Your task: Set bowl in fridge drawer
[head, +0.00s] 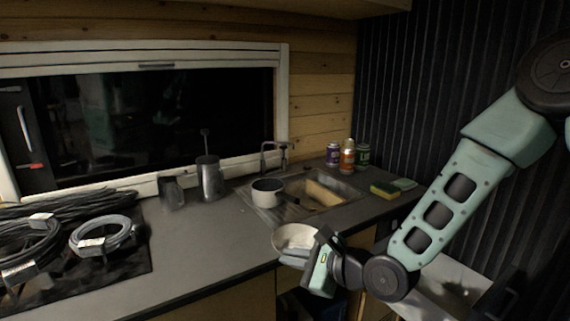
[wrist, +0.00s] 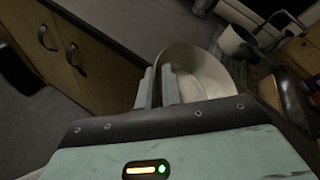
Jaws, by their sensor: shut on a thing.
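A pale round bowl (head: 292,241) is held at the front edge of the counter, left of my gripper (head: 318,248). My gripper is shut on the bowl's rim. In the wrist view, the fingers (wrist: 160,90) pinch the near-left wall of the bowl (wrist: 206,72), and its inside looks empty. What looks like the open fridge drawer (head: 425,292) shows as a pale box at the lower right, below my arm. My forearm and the dark picture there hide part of it.
A white pot (head: 267,193) stands by the sink (head: 330,190). Several cans and a sponge (head: 384,190) are behind it. Coiled cables (head: 100,238) lie on the left counter. A metal canister (head: 208,178) and a mug (head: 171,192) stand near the window. The middle counter is clear.

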